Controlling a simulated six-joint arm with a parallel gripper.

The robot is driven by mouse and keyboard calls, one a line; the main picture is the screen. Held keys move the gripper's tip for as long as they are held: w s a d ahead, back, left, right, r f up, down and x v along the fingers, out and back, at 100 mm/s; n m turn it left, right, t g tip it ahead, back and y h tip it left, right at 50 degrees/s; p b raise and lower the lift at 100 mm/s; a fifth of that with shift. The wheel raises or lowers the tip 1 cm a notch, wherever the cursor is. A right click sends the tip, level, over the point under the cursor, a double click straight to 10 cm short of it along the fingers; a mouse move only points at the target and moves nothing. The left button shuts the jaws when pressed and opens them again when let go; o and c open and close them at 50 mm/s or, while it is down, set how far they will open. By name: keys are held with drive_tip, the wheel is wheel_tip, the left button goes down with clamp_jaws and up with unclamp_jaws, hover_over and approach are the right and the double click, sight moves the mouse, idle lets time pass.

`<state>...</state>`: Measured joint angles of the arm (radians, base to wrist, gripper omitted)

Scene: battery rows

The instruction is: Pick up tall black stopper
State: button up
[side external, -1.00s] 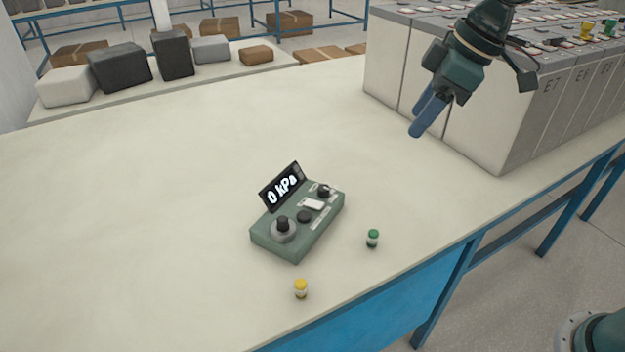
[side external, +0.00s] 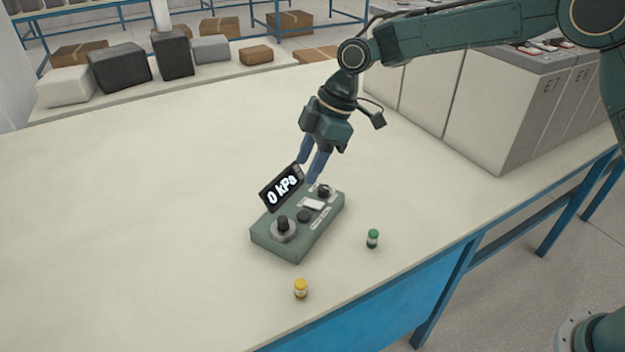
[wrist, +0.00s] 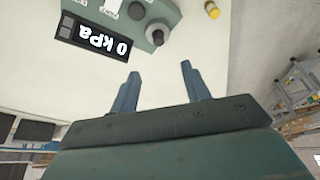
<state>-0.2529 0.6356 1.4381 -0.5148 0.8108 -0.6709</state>
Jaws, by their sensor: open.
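A green tester box (side external: 275,246) stands on the table with a tilted display reading "0 kPa" (side external: 283,187). A tall black stopper (side external: 283,222) stands upright in a round grey seat at the box's near end. In the wrist view the stopper (wrist: 157,36) shows end-on in its seat, beyond my fingertips. My gripper (side external: 307,172) points down near the display and the box's far end, apart from the stopper. Its two blue fingers are spread with nothing between them, as the wrist view (wrist: 160,69) also shows.
A lower black button (side external: 304,216) and a black knob (side external: 323,190) sit on the same box. A green-capped vial (side external: 372,239) and a yellow-capped vial (side external: 300,289) stand nearby. Large grey battery cases (side external: 490,110) fill the back right. The table's left side is clear.

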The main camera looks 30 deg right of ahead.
drive_tip(key=shift+a+f, duration=0.1)
drive_tip(key=shift+f, duration=0.05)
hover_over(283, 218)
drive_tip(key=d, duration=0.2)
drive_tip(key=shift+s+d+f, duration=0.1)
drive_tip(key=shift+s+f, duration=0.1)
drive_tip(key=shift+f, duration=1.75)
drive_tip(key=shift+s+d+f, duration=0.1)
drive_tip(key=shift+s+f, duration=0.05)
drive_tip(key=shift+f, duration=1.8)
drive_tip(key=shift+x, duration=2.6)
drive_tip(key=shift+w, duration=0.1)
clamp_jaws()
drive_tip(key=shift+r, duration=0.15)
wheel_tip(283, 218, up, 20)
